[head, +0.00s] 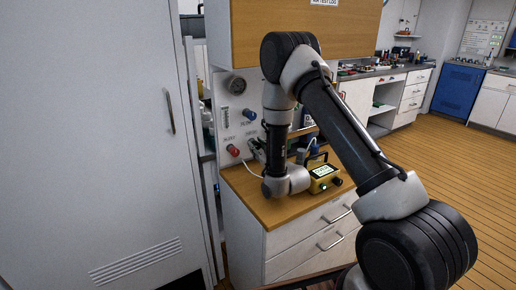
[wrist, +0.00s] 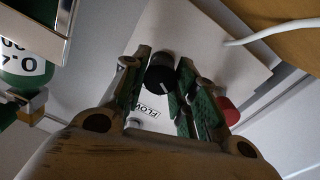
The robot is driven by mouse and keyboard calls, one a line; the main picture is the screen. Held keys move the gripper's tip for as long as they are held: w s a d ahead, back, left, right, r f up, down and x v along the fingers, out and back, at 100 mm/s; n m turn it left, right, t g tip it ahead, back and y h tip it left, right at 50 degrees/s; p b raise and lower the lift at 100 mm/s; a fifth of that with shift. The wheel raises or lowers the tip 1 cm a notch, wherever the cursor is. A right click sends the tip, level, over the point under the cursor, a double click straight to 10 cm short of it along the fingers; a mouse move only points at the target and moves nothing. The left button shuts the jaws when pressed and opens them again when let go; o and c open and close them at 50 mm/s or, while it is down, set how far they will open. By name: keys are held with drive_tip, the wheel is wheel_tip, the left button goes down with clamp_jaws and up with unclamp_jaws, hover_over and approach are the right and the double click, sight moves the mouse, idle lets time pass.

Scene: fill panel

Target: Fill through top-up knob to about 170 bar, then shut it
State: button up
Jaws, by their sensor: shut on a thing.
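The white fill panel (head: 226,100) stands against the wall at the back of the bench. It carries a round gauge (head: 237,85), too small to read, and a clear tube gauge (head: 225,114). A blue knob (head: 249,114) is at its upper right and a red knob (head: 232,150) lower left. My gripper (head: 256,149) is at the panel's lower right. In the wrist view my gripper (wrist: 164,68) is shut around a black knob (wrist: 160,76) with a white pointer line. The upside-down label beside it seems to read FLOW. The red knob (wrist: 229,110) is apart, right of the fingers.
A yellow device (head: 323,173) with a lit screen sits on the wooden bench top (head: 268,207), below my arm. A pale hose (wrist: 270,33) runs near the panel. A green cylinder (wrist: 24,75) is close to my gripper. A tall grey cabinet (head: 100,130) stands left.

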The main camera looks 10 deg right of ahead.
idle(0.4)
drive_tip(key=o, duration=1)
drive_tip(key=v, duration=1.2)
